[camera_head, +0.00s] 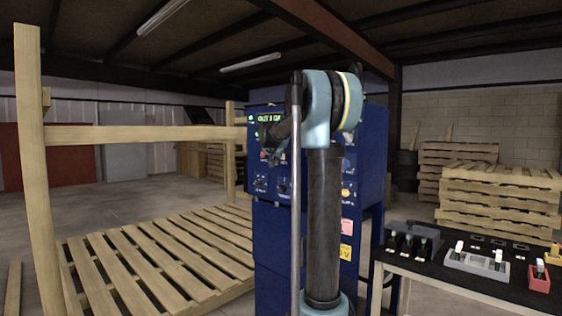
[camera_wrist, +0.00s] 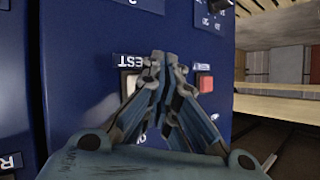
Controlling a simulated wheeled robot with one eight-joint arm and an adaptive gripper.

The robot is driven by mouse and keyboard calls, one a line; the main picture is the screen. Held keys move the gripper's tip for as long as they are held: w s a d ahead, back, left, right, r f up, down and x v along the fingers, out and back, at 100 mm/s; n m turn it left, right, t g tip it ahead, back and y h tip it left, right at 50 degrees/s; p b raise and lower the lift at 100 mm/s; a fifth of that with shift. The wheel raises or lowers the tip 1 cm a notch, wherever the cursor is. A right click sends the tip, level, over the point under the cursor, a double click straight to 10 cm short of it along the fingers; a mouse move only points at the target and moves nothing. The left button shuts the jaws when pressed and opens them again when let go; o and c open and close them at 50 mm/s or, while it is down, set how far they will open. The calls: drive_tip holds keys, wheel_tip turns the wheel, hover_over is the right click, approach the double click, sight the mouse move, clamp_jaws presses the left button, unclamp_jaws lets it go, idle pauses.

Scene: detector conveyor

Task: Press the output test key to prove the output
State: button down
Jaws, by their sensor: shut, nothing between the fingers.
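The blue detector cabinet (camera_head: 270,225) stands upright in the middle of the head view, with my arm in front of much of its panel. In the wrist view its blue panel (camera_wrist: 80,70) fills most of the picture. A pale, cream-coloured key (camera_wrist: 129,84) sits under a label on which "EST" can be read; my left finger partly covers it. A red key (camera_wrist: 205,83) with its own label sits to the right of my fingers. My gripper (camera_wrist: 160,56) is shut and empty, its tips between the two keys. I cannot tell whether the tips touch the panel.
A lit green display (camera_head: 270,119) is on the upper cabinet panel. A wooden rail frame (camera_head: 140,133) and slatted pallet (camera_head: 165,255) lie left. A black-topped table (camera_head: 465,283) with a grey tray (camera_head: 476,264) and red block (camera_head: 539,280) stands right. Pallets (camera_head: 500,195) are stacked behind.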

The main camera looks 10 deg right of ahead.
drive_tip(key=shift+s+a, duration=0.75)
drive_tip(key=shift+a, duration=0.3)
drive_tip(key=shift+s+a, duration=0.75)
drive_tip(key=shift+a, duration=0.25)
drive_tip(key=s+d+f+n+g, duration=0.15)
drive_tip(key=s+f, duration=0.35)
drive_tip(key=s, duration=0.5)
drive_tip(key=s+d+f+g, duration=0.2)
drive_tip(key=s+f, duration=0.4)
drive_tip(key=s, duration=0.3)
drive_tip(key=s+d+f+n+g, duration=0.15)
drive_tip(key=s+f, duration=0.35)
drive_tip(key=s, duration=0.5)
drive_tip(key=s+a+f+n+g+y, duration=0.1)
drive_tip(key=s+a+f+g, duration=0.1)
drive_tip(key=s+f, duration=0.8)
drive_tip(key=s+a+f+n+g+y, duration=0.1)
drive_tip(key=s+f+n+g+y, duration=0.1)
drive_tip(key=s+f, duration=0.8)
drive_tip(key=s, duration=0.5)
drive_tip(key=shift+s+a+f+g, duration=0.3)
drive_tip(key=shift+s+a+g, duration=0.05)
drive_tip(key=shift+g, duration=0.05)
drive_tip(key=shift+w+f, duration=0.2)
drive_tip(key=shift+w, duration=0.25)
